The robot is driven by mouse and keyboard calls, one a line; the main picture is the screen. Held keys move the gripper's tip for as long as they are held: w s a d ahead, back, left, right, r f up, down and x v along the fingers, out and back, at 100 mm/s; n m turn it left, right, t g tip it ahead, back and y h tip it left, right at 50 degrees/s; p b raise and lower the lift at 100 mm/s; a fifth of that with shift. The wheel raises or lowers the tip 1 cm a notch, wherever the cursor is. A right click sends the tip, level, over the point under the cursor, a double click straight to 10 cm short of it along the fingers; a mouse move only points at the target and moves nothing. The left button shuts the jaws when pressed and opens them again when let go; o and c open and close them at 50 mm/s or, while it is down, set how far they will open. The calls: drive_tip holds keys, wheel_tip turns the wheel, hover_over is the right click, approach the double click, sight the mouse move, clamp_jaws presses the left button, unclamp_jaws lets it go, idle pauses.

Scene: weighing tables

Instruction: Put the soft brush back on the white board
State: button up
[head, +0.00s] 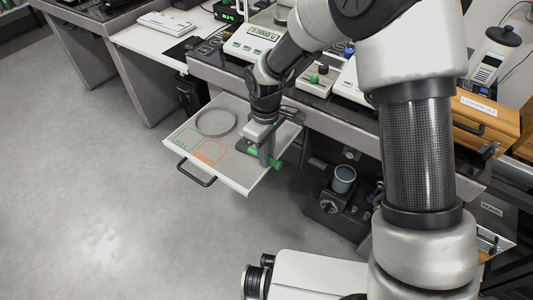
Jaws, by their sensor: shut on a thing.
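The white board (238,178) is pulled out below the table front, with a dark handle on its near edge. It carries a grey ring (216,122), a green outlined area and an orange outlined area (210,151). My gripper (265,158) points down over the right part of the board. It is shut on a green bar-like thing (278,165), which looks like the soft brush and sticks out on both sides of the fingers. The fingers hide its middle, and bristles cannot be made out. I cannot tell whether it touches the board.
A balance (250,41) with a lit display and other devices stand on the table behind the board. A dark unit with a grey cup (343,178) stands lower right of the board. An orange case (487,115) lies at right. The floor at left is clear.

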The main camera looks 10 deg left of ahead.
drive_tip(key=shift+f, duration=0.15)
drive_tip(key=o, duration=0.4)
drive_tip(key=shift+c, duration=0.2)
drive_tip(key=o, duration=0.4)
drive_tip(key=shift+o, duration=0.2)
drive_tip(key=d+r+m+t+p, duration=0.1)
drive_tip(key=d+r+p, duration=0.15)
drive_tip(key=r, duration=0.75)
drive_tip(key=d+r+m+p, duration=0.15)
drive_tip(key=d+r, duration=0.25)
drive_tip(key=r, duration=0.6)
drive_tip(key=s+d+r+m+t, duration=0.2)
drive_tip(key=s+d+r+m, duration=0.3)
drive_tip(key=s+d, duration=0.3)
drive_tip(key=s+d+r+m+t, duration=0.2)
drive_tip(key=s+d+r+m, duration=0.4)
drive_tip(key=s+d, duration=0.2)
drive_tip(key=shift+s+d+r+t+b, duration=0.2)
drive_tip(key=shift+d+t+b, duration=0.15)
drive_tip(key=shift+d, duration=0.8)
